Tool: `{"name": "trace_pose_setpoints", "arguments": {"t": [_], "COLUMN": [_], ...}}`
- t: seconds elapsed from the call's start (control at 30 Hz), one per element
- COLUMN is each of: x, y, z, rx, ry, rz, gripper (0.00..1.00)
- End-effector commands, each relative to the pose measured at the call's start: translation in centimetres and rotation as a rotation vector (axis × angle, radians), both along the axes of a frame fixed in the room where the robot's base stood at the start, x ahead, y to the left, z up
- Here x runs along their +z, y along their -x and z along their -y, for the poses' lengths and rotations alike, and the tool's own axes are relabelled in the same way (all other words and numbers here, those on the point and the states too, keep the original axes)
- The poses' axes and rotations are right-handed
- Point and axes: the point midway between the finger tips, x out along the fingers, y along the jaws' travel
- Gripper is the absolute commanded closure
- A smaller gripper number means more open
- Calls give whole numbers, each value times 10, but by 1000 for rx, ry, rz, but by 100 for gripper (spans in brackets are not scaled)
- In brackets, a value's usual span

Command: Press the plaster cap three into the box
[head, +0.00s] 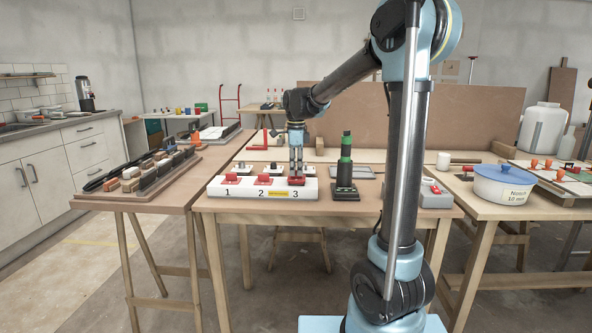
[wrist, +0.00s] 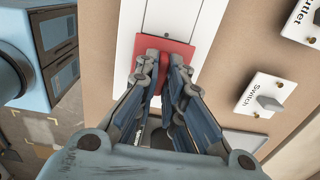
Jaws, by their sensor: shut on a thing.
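The white box (head: 244,191) lies near the front edge of the table, with the numbers 1, 2 and 3 on its front face. Red caps sit at numbers 1 (head: 231,178) and 2 (head: 264,179). The third red cap (head: 297,182) is at number 3, under my gripper (head: 296,173). In the wrist view, my gripper (wrist: 164,68) is shut on the raised grip of this red cap (wrist: 192,52), which lies against the white box top (wrist: 180,17). The fingers hide part of the cap, and I cannot tell how deep it sits.
A green and black stack (head: 345,160) stands just right of the box. Small white plates, one a switch plate (wrist: 265,95), lie behind the box. A grey box (head: 432,195) is farther right. A blue-lidded pot (head: 504,184) stands on the right table.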

Motion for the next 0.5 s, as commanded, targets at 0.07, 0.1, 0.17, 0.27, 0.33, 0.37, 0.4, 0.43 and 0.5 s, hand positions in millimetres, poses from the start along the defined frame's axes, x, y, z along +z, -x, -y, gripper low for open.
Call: {"name": "trace_pose_setpoints", "arguments": {"t": [0.07,0.1,0.17,0.27,0.33,0.37,0.4,0.43,0.5], "x": [-1,-2,-3,-4,-6,-6,-7,-7,-8], "y": [0,0,0,0,0,0,0,0,0], "z": [0,0,0,0,0,0,0,0,0], "rx": [0,0,0,0,0,0,0,0,0], "ry": [0,0,0,0,0,0,0,0,0], "rz": [0,0,0,0,0,0,0,0,0], "gripper": [100,100,100,100,100,100,100,100,100]}}
